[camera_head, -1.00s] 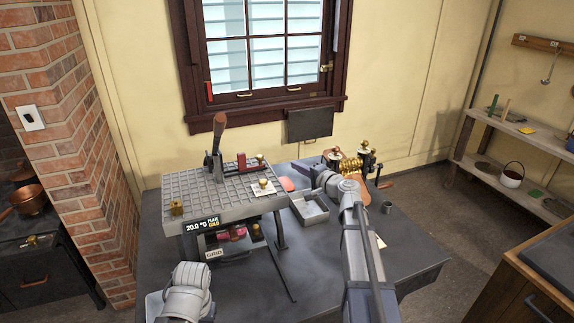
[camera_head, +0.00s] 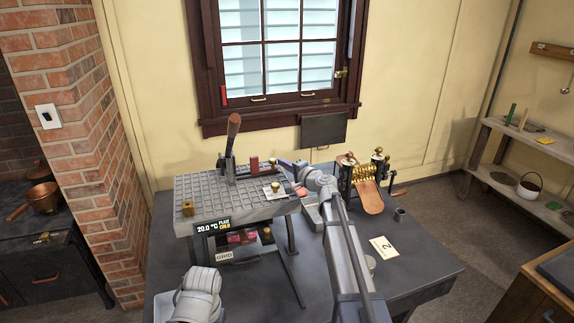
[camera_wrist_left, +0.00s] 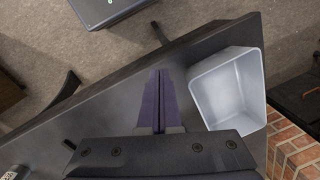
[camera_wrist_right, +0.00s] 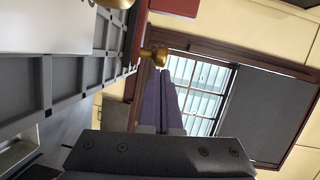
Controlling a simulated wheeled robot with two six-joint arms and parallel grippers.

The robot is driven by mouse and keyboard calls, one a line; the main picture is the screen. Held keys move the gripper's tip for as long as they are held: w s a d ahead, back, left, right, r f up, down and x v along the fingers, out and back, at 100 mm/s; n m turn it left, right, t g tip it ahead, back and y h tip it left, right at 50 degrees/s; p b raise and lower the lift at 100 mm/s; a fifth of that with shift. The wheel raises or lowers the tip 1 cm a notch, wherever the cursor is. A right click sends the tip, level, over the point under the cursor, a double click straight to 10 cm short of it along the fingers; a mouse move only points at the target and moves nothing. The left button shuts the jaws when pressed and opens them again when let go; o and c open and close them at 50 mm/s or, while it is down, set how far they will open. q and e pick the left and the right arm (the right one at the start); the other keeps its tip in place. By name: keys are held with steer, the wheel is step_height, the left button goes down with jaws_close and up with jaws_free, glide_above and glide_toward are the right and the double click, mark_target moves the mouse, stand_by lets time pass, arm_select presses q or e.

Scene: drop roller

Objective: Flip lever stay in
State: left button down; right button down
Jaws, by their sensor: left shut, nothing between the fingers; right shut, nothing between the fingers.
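A lever with a brown wooden handle (camera_head: 233,126) stands nearly upright on the grey grid-topped bench (camera_head: 198,186). Right of it is a dark red bar (camera_head: 254,162) with a brass knob (camera_head: 272,160) at its right end. My right gripper (camera_head: 281,162) is shut and empty beside this knob, at the bench's back right. In the right wrist view, the knob (camera_wrist_right: 155,57) shows close to the left of my fingertips (camera_wrist_right: 162,72); I cannot tell whether they touch. My left gripper (camera_wrist_left: 159,72) is shut and empty over the table's edge, near a grey bin (camera_wrist_left: 229,90).
A white card with a brass knob (camera_head: 274,187) lies on the grid, and a brass block (camera_head: 187,209) stands at its left. A brass roller machine (camera_head: 366,180) and a card marked 2 (camera_head: 383,248) are to the right. The window (camera_head: 275,70) is behind.

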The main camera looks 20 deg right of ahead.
steer(key=a, duration=0.5)
steer(key=shift+s, duration=0.1)
steer(key=shift+d, duration=0.2)
